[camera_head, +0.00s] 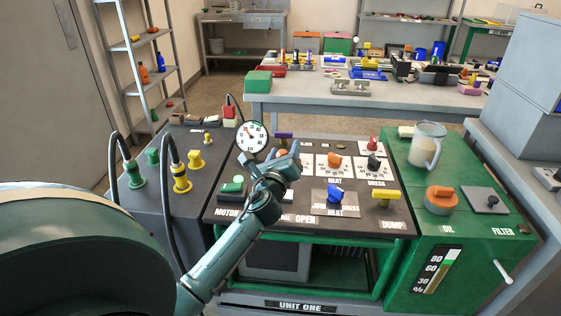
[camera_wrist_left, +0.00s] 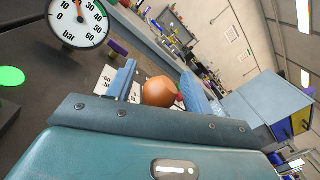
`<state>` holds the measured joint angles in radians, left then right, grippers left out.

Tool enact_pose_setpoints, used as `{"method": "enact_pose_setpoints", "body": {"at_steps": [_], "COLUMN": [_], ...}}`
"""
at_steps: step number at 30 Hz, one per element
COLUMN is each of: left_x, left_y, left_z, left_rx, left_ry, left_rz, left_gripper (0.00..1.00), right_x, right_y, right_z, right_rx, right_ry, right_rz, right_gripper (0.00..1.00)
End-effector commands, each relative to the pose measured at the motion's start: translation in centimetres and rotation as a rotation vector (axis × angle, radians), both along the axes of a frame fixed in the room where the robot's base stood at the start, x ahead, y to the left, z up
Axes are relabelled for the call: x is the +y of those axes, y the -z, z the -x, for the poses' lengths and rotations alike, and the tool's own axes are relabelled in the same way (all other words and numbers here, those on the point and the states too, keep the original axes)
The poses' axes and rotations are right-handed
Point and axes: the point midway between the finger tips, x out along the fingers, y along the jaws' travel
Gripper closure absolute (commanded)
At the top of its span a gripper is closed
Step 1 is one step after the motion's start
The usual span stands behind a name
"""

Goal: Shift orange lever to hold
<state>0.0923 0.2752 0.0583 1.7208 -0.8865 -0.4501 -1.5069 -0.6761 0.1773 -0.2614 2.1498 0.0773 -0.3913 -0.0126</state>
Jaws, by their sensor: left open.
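The orange lever's round knob (camera_wrist_left: 158,91) shows in the left wrist view between the two blue fingers of my left gripper (camera_wrist_left: 162,82). My left gripper (camera_head: 284,159) is open, over the upper left part of the dark control panel (camera_head: 300,232). Whether the fingers touch the knob I cannot tell. The lever's shaft and any hold mark are hidden. My right gripper is not in view.
A round pressure gauge (camera_head: 252,137) stands just left of the gripper. An orange knob (camera_head: 335,160) and a black knob (camera_head: 374,163) sit on white plates to the right. A blue knob (camera_head: 335,196) and a yellow handle (camera_head: 386,197) are nearer the front.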

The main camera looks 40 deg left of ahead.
Motion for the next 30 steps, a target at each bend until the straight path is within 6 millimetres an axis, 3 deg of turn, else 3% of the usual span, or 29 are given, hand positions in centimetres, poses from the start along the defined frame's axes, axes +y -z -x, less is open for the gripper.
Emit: {"method": "enact_pose_setpoints", "body": {"at_steps": [18, 30], "left_x": [-4.8, -5.3], "left_y": [0.9, 0.8], "left_z": [10.5, 11.7], "left_rx": [0.003, 0.001], "left_ry": [0.000, 0.000], "left_rz": [0.002, 0.001], "left_gripper": [0.48, 0.48], "right_x": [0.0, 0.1], "right_y": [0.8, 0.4], "right_z": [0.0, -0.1], "right_rx": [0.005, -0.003], "right_ry": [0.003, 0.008], "right_rz": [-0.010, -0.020], "right_gripper": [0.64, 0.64]}}
